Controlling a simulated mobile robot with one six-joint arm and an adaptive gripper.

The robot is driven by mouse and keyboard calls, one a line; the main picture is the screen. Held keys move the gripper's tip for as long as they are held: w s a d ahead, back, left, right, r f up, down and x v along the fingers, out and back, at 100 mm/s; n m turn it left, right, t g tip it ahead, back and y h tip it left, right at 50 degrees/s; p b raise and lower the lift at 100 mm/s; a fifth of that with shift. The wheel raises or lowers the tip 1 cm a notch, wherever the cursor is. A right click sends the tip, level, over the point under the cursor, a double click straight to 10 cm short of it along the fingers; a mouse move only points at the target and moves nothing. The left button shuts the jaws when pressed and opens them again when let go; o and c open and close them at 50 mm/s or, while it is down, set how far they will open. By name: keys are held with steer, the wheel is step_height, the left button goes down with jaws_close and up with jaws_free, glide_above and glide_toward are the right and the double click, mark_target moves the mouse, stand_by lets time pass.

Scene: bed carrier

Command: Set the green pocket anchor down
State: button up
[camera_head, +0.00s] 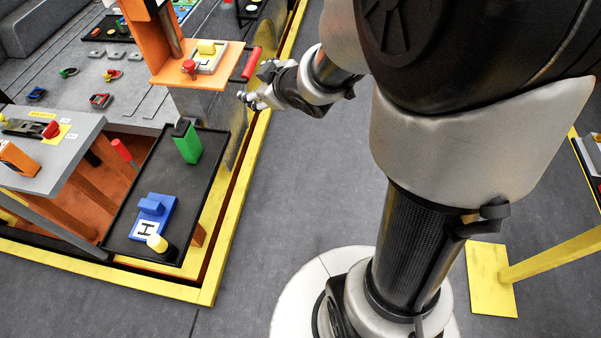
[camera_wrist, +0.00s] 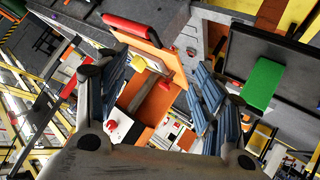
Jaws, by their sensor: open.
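The green pocket anchor (camera_head: 187,146), a green block with a black end, rests on the black tray (camera_head: 174,187) toward its far end. It also shows at the right of the wrist view (camera_wrist: 264,82), clear of my fingers. My gripper (camera_head: 254,92) is to the right of the tray and apart from the block, close to the orange shelf. In the wrist view my gripper (camera_wrist: 160,82) has its fingers spread, with nothing held between them. The underside of the green block is hidden.
The orange shelf (camera_head: 166,73) with a red handle (camera_head: 251,62) stands close to my gripper. A yellow frame rail (camera_head: 214,255) borders the station; grey floor beyond is clear.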

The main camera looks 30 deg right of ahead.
steer(key=s+d+r+m+g+h, duration=0.1)
steer(key=s+r+m+g+h, duration=0.4)
steer(key=s, duration=0.7)
steer(key=s+a+y, duration=0.2)
steer(key=s+a, duration=0.1)
steer(key=s, duration=0.5)
steer(key=s+a+m+g+y, duration=0.1)
steer(key=s+a+y, duration=0.1)
steer(key=s, duration=0.7)
steer(key=shift+a+r+m+g, duration=0.3)
steer(key=shift+a, duration=0.4)
